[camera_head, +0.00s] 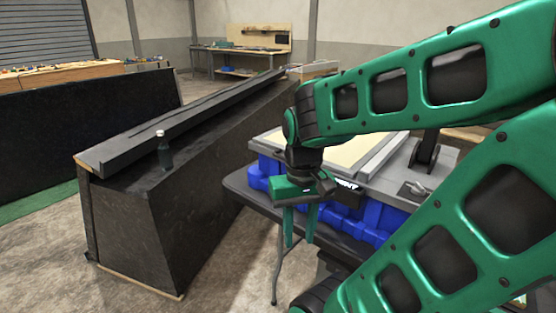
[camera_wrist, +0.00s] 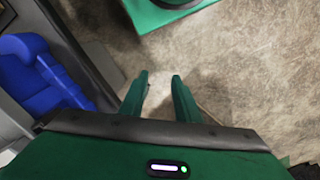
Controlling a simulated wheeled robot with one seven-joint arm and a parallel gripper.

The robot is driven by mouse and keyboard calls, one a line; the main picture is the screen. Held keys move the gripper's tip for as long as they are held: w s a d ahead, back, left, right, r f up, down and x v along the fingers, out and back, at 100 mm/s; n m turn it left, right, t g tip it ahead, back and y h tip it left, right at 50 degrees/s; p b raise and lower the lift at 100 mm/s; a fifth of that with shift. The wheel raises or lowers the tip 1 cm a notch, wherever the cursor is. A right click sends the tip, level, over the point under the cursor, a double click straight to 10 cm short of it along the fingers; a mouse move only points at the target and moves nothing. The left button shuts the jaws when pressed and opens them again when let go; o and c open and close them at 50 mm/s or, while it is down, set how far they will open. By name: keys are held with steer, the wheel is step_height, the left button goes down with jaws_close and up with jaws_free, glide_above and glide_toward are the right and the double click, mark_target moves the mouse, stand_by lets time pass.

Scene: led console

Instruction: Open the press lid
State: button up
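The press (camera_head: 340,150) has a grey frame, a cream panel on top and a blue base (camera_head: 375,215). It stands on a dark folding table, and its top lies flat. My arm hides part of it, so I cannot tell exactly where the lid's edge runs. My gripper (camera_head: 299,241) points down in front of the press, over the table's near edge or the floor, apart from the lid. In the wrist view its two green fingers (camera_wrist: 160,76) are apart with nothing between them. The blue base (camera_wrist: 38,72) shows there at the left.
The dark table edge (camera_head: 245,188) lies beside the gripper. A long black sloped console (camera_head: 190,190) with a small dark bottle (camera_head: 164,150) stands to the left. Bare concrete floor (camera_wrist: 240,70) is below the gripper. A workbench (camera_head: 240,58) stands far back.

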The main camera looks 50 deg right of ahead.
steer(key=shift+d, duration=0.15)
steer(key=n+t+h, duration=0.1)
steer(key=n+h, duration=0.6)
steer(key=h, duration=0.9)
glide_toward(284, 159)
steer(key=d, duration=0.3)
steer(key=d+f, duration=0.1)
steer(key=d, duration=0.3)
steer(key=d+f, duration=0.1)
steer(key=d, duration=0.2)
steer(key=shift+w+d, duration=0.3)
steer(key=shift+d, duration=0.05)
jaws_close()
